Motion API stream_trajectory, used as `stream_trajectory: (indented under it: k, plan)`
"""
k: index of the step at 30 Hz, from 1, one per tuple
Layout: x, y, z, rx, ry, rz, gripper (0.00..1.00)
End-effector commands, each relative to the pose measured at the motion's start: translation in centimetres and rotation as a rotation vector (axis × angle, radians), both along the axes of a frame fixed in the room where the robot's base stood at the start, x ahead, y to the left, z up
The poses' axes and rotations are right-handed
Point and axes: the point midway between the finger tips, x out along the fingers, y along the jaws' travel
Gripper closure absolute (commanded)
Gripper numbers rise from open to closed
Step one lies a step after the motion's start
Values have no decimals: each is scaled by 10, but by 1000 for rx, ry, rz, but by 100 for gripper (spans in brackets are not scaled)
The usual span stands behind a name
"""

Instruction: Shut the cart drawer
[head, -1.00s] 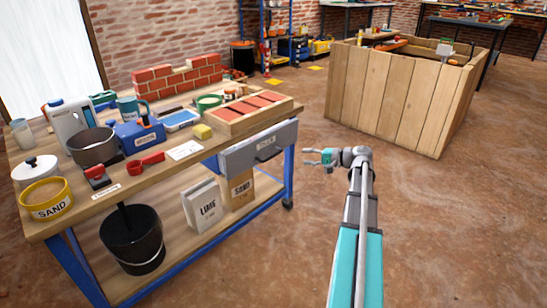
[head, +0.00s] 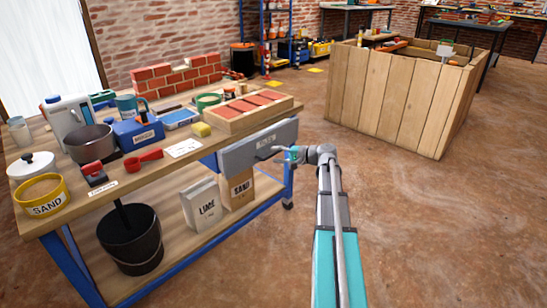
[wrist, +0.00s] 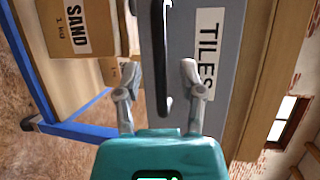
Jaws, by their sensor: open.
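The cart drawer (head: 238,158) has a grey front with a white label and stands out from under the right end of the cart top. In the wrist view the drawer front (wrist: 225,85) carries a "TILES" label and a dark bar handle (wrist: 160,50). My gripper (head: 284,152) is at the right part of the drawer front in the head view. In the wrist view my gripper (wrist: 160,75) is open, with one finger on each side of the handle. I cannot tell whether the fingers touch the front.
The cart top (head: 75,207) holds a pot, cans, a brick tray and tools. The lower shelf (head: 170,243) holds a black bucket (head: 130,243) and lime and sand bags. A wooden crate (head: 390,100) stands behind right. The floor on the right is clear.

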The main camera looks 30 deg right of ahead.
Motion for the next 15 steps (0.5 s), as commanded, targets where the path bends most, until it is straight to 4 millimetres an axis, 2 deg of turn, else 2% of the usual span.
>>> stream_trajectory:
  k: [6,15]
  plan:
    - [11,9,-3,0,0,1,49]
    - [12,9,-3,0,0,-1,49]
